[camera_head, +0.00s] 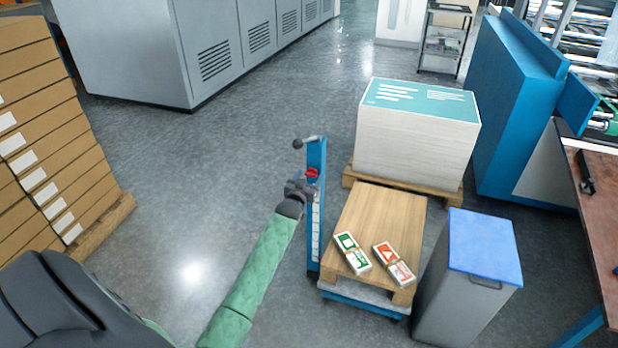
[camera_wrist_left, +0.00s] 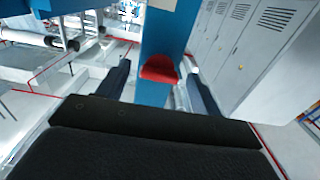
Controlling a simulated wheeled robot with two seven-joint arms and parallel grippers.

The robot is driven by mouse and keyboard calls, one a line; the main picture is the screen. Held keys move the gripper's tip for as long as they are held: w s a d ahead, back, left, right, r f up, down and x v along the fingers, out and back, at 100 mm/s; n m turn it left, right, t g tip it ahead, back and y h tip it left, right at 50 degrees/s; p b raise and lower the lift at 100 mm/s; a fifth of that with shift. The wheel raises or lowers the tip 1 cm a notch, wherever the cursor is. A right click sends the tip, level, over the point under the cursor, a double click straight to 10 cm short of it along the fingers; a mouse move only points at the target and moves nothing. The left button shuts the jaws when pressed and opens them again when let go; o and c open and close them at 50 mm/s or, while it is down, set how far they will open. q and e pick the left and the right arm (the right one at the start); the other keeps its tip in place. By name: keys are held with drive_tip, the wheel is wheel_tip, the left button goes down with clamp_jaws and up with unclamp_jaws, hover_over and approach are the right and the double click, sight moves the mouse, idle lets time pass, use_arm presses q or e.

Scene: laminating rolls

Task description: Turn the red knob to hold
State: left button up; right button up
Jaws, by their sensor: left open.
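The red knob (camera_head: 312,173) sits on the upper part of a blue upright post (camera_head: 316,155) of a pallet lifter. A lever with a dark ball end (camera_head: 298,143) sticks out at the post's top. My left gripper (camera_head: 304,186) is just below and in front of the knob in the head view. In the left wrist view the red knob (camera_wrist_left: 159,69) lies between the two dark fingers, which are open and apart from it on both sides. The blue post (camera_wrist_left: 165,35) runs behind it. Any marking around the knob is too small to read. My right gripper is not in view.
The lifter carries a wooden board (camera_head: 375,225) with two small packs, one green (camera_head: 352,252) and one red (camera_head: 393,264). A grey bin with a blue lid (camera_head: 483,245) stands to its right. A paper stack (camera_head: 417,135) stands behind. Open floor lies to the left.

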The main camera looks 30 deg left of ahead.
use_arm(q)
drive_tip(key=shift+w, duration=0.15)
drive_tip(key=shift+c, duration=0.3)
drive_tip(key=c, duration=0.9)
